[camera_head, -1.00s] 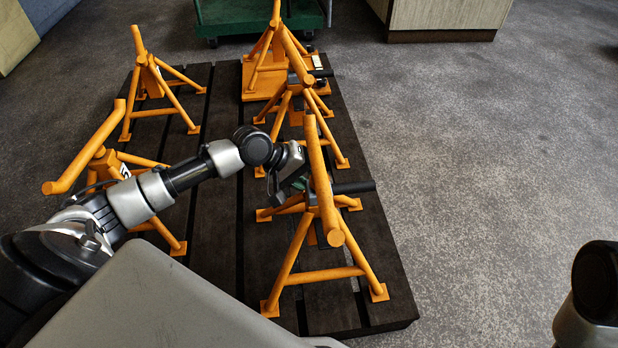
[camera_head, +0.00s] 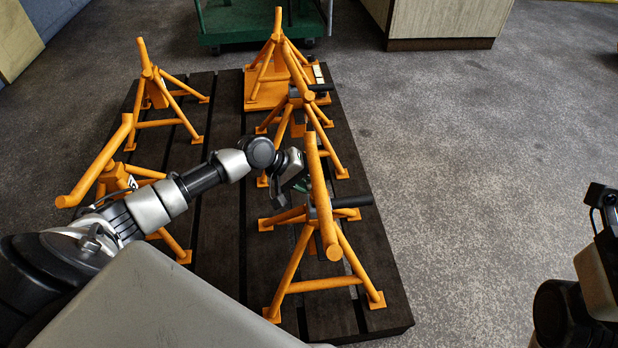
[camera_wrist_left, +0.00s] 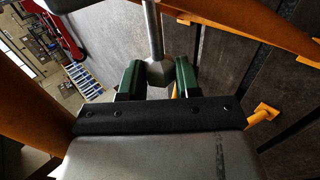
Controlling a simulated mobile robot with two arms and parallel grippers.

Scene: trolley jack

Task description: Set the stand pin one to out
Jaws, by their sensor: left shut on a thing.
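The nearest right orange stand (camera_head: 318,190) stands upright on the dark slatted pallet. A black bar (camera_head: 352,201) sticks out to the right from its upper part. My left gripper (camera_head: 300,187) is at the left side of this stand, just below its top, partly hidden by my wrist. In the left wrist view its green jaws (camera_wrist_left: 160,82) are shut on the faceted end of a grey metal pin (camera_wrist_left: 153,35). The pin's shaft runs away from the jaws, and its far end is out of that view. My right arm shows at the right edge, with no gripper fingers visible.
More orange stands, such as the back left one (camera_head: 152,85) and the one behind (camera_head: 300,95), share the pallet (camera_head: 385,270). A green cart (camera_head: 262,22) and a cabinet (camera_head: 440,20) stand behind. The floor to the right is clear.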

